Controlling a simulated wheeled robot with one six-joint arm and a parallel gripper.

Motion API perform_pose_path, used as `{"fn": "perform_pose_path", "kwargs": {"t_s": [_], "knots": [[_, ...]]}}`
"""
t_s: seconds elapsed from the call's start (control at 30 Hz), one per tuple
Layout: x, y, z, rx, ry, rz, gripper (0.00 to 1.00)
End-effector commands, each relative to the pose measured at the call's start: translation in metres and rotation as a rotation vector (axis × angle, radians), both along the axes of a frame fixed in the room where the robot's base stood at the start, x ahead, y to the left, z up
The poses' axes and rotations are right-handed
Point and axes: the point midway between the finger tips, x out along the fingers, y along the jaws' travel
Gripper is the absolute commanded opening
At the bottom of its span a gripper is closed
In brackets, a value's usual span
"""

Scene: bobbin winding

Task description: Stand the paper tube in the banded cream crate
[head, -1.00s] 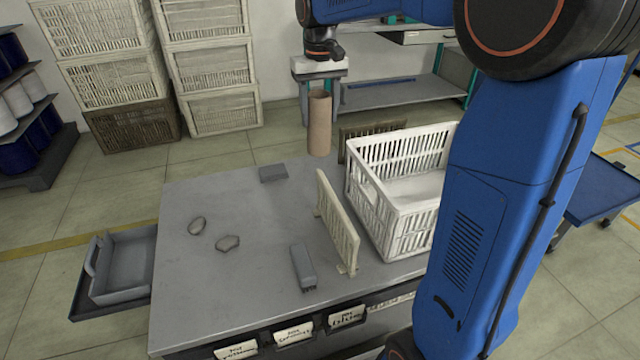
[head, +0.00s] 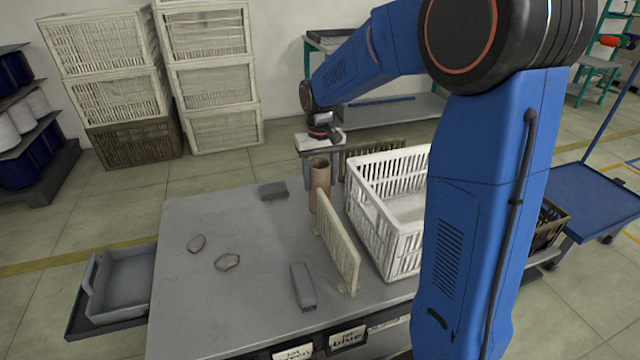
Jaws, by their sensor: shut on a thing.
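The brown paper tube (head: 319,172) is upright between the fingers of my gripper (head: 321,164), which is shut on it. Its lower part is partly hidden behind a cream slatted panel (head: 338,248) standing on the table, so I cannot tell whether it touches the tabletop. A cream slatted crate (head: 392,222) stands on the right of the table, its top open and its right side hidden by my arm. No band shows clearly on it. The tube is left of this crate, outside it.
The grey table (head: 220,295) holds two flat stone-like pieces (head: 212,252), a grey block (head: 273,190) and a grey tool (head: 303,286). Dark slatted crates stand behind (head: 375,155) and right (head: 550,224). A grey tray (head: 122,285) sits left. The table's left-middle is mostly bare.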

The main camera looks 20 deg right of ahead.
Motion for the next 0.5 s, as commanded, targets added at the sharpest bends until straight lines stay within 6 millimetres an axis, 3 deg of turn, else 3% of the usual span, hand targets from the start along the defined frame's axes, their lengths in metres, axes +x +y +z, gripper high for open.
{"fn": "perform_pose_path", "kwargs": {"t_s": [0.13, 0.5], "knots": [[0.000, 0.000, -0.017, 0.000, 0.001, 0.000, 0.29], [0.000, 0.000, -0.020, 0.000, -0.001, 0.000, 0.29]]}}
